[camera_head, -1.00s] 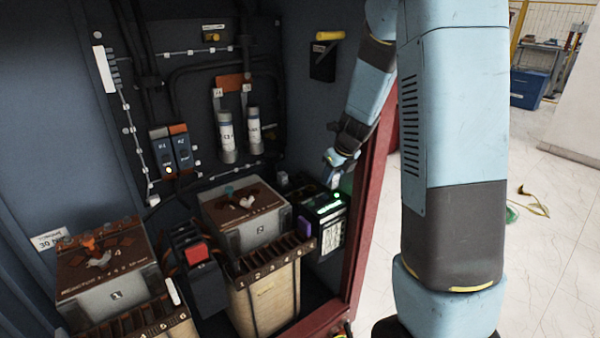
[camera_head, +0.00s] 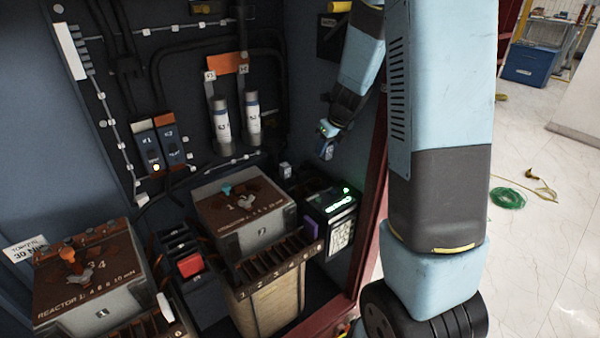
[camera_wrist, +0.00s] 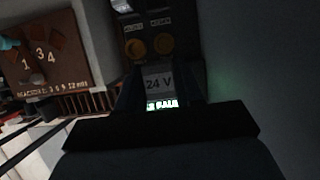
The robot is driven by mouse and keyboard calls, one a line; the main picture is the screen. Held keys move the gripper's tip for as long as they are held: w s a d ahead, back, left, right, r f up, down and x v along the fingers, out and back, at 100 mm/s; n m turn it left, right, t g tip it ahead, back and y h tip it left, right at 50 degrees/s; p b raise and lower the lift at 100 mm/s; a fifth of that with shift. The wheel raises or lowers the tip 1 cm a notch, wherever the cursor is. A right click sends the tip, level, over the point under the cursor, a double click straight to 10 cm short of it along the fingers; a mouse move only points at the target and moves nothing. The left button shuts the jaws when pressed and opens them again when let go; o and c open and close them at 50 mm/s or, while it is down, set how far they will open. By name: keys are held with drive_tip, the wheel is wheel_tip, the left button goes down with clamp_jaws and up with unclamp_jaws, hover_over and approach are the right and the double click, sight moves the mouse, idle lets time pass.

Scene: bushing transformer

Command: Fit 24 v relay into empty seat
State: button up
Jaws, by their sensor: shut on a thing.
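My gripper (camera_head: 327,132) is shut on a small dark block, the relay (camera_head: 325,150), in the upper right of the cabinet in the head view. In the wrist view the grey face of the relay (camera_wrist: 158,83) reads "24 V" between my fingers (camera_wrist: 160,95). The relay hangs apart from the black box (camera_head: 330,212) with a green-lit top below it. Two relay-like modules (camera_head: 147,149) marked K1 and K2 sit on the back panel at left; a lamp glows below them. I cannot tell which place is the empty seat.
Two reactor units (camera_head: 245,210) with brown tops stand at the cabinet front, with a red-topped module (camera_head: 190,265) between them. White cylinders (camera_head: 221,122) stand on the back panel. The red cabinet frame (camera_head: 366,225) is close to my arm. Two round orange knobs (camera_wrist: 163,44) show in the wrist view.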

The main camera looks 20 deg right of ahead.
drive_tip(key=shift+w, duration=0.1)
drive_tip(key=w+a+f, duration=0.1)
drive_tip(key=w+f, duration=0.1)
drive_tip(key=w, duration=0.2)
drive_tip(key=w+a+f, duration=0.2)
drive_tip(key=w+f, duration=0.1)
drive_tip(key=w+a+f, duration=0.1)
drive_tip(key=w+f, duration=0.2)
drive_tip(key=w, duration=0.1)
drive_tip(key=shift+w+a+f, duration=0.2)
drive_tip(key=shift+w+a, duration=0.05)
drive_tip(key=shift+w, duration=0.05)
drive_tip(key=shift+w+a+f, duration=0.2)
drive_tip(key=shift+w+f, duration=0.5)
drive_tip(key=shift+f, duration=0.1)
wheel_tip(320, 180, down, 2)
drive_tip(key=shift+f, duration=0.15)
drive_tip(key=shift+c, duration=0.4)
drive_tip(key=shift+s+f, duration=0.15)
drive_tip(key=shift+f, duration=0.25)
clamp_jaws()
drive_tip(key=o, duration=0.9)
unclamp_jaws()
drive_tip(key=shift+o, duration=1.1)
